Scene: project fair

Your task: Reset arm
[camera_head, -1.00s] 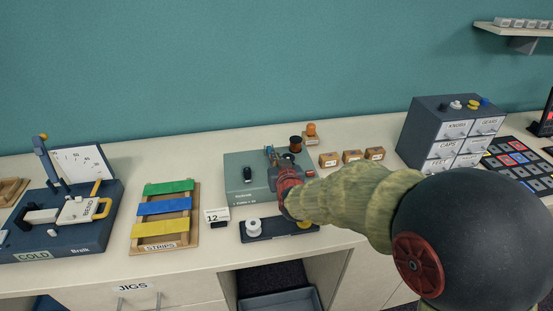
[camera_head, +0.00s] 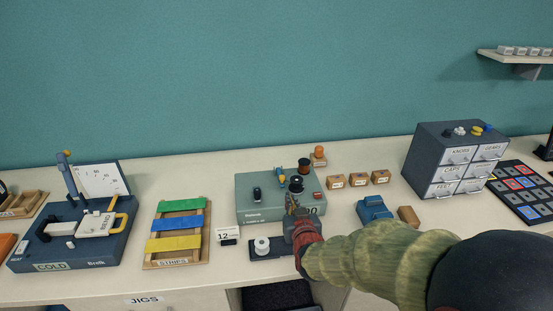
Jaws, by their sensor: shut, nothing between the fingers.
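My gripper (camera_head: 290,198) is at the end of my arm, which reaches in from the lower right. It is seen from behind and looks shut and empty. Its tip is over the front right part of the green-grey box device (camera_head: 246,207), close to a black knob (camera_head: 296,184) there. I cannot tell whether it touches the device. My wrist hides part of a dark tray (camera_head: 256,255) with a white spool (camera_head: 262,245) in front of the device.
A blue block (camera_head: 374,207) and a brown block (camera_head: 409,216) stand right of my gripper. Small wooden boxes (camera_head: 358,179) line up behind them. A drawer cabinet (camera_head: 425,160) is at right. A strips rack (camera_head: 178,263) and a bending device (camera_head: 70,248) stand at left.

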